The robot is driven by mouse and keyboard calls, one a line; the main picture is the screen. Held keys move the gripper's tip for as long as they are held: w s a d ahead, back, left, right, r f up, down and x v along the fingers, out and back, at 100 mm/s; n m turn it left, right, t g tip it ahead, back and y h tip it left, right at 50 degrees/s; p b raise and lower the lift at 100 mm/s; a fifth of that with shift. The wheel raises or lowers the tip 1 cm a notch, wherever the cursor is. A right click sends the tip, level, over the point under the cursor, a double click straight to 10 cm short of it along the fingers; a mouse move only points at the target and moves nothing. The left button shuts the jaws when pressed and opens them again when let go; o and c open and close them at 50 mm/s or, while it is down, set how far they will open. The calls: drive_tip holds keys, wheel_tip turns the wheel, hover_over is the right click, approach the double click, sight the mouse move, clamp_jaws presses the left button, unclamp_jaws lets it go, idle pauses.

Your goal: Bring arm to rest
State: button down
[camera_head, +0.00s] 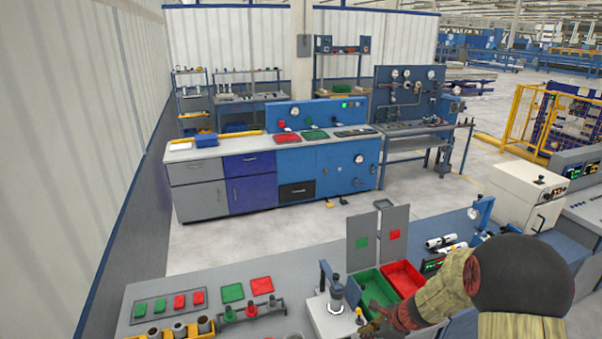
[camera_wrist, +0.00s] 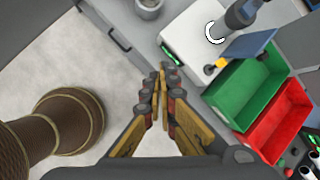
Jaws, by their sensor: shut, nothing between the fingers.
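My gripper (camera_wrist: 160,88) is shut and empty in the wrist view, its two fingers together in the middle of the picture. It points down over the bench's front edge, with pale floor below on the left. In the head view my gripper (camera_head: 372,324) is small and partly cut off at the bottom, in front of the green bin. My arm reaches in from the lower right, its dark rounded joint covering part of the bench. The gripper appears apart from the bins and the white device.
A green bin (camera_head: 362,284) and a red bin (camera_head: 414,270) stand side by side. A white device (camera_head: 318,318) with a grey cylinder stands left of them. Pipe pieces (camera_head: 180,331) and coloured pads (camera_head: 233,292) lie further left. Open floor (camera_head: 270,240) separates the benches.

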drive_tip(key=s+r+n+h+b, duration=0.1)
drive_tip(key=s+r+n+b, duration=0.4)
drive_tip(key=s, duration=0.5)
drive_tip(key=s+a+r+n+t+h+b, duration=0.1)
drive_tip(key=s+r+n+h+b, duration=0.1)
drive_tip(key=s+r+n+b, duration=0.3)
drive_tip(key=s+r+n+h+b, duration=0.1)
drive_tip(key=s+r+n+b, duration=0.4)
drive_tip(key=s+n, duration=0.7)
drive_tip(key=s, duration=0.3)
drive_tip(key=shift+s+a+r+b, duration=0.25)
drive_tip(key=shift+s+a+b, duration=0.1)
